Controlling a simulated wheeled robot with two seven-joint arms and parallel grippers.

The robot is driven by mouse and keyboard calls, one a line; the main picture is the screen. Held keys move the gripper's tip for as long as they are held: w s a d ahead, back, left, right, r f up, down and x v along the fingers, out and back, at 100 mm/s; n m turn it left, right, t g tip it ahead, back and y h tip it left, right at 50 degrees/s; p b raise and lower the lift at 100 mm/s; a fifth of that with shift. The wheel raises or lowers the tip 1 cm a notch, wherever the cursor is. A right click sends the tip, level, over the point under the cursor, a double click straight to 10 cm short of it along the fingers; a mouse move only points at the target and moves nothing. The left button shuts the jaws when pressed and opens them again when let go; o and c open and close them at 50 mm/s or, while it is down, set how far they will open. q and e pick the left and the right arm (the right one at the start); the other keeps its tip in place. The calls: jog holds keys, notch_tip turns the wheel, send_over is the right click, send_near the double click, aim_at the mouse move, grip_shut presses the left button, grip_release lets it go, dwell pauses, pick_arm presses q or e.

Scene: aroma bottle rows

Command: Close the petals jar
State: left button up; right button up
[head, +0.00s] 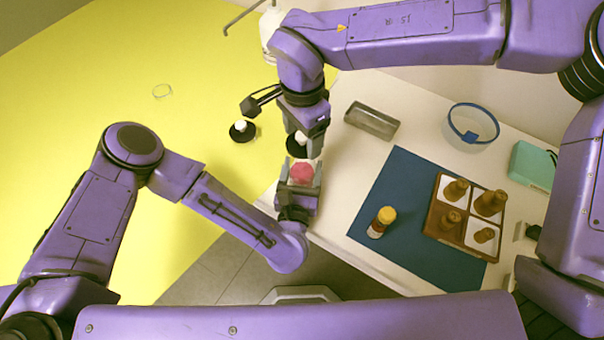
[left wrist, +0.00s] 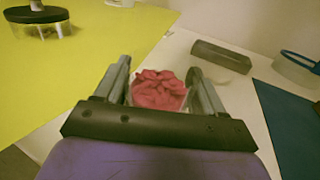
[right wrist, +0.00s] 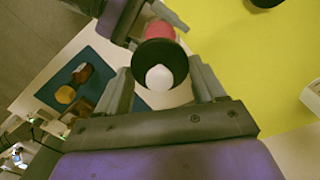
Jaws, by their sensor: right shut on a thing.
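The petals jar (head: 302,173) is clear and filled with red petals. It sits between the fingers of my left gripper (head: 299,180), which look closed against its sides. In the left wrist view the petals (left wrist: 158,90) show uncovered at the top. My right gripper (head: 306,140) points down and is shut on the white knob (right wrist: 159,77) of a black round lid (right wrist: 160,53). In the head view the lid (head: 294,147) is near the jar, partly hidden by the gripper. The right wrist view shows red petals just past the lid's edge; the exact gap cannot be told.
Another black lid with a white knob (head: 241,131) is on the yellow surface (head: 100,90). The white table holds a grey tray (head: 372,121), a clear bowl (head: 472,129), a blue mat (head: 395,180), a yellow-capped bottle (head: 381,222) and a brown tray (head: 440,205) with brown bottles.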

send_over(302, 171)
jog(key=shift+f, duration=2.5)
jog(key=shift+f, duration=0.85)
jog(key=shift+f, duration=0.65)
jog(key=o, duration=1.1)
notch_tip(302, 171, up, 12)
pick_arm(q)
jog(key=o, duration=1.6)
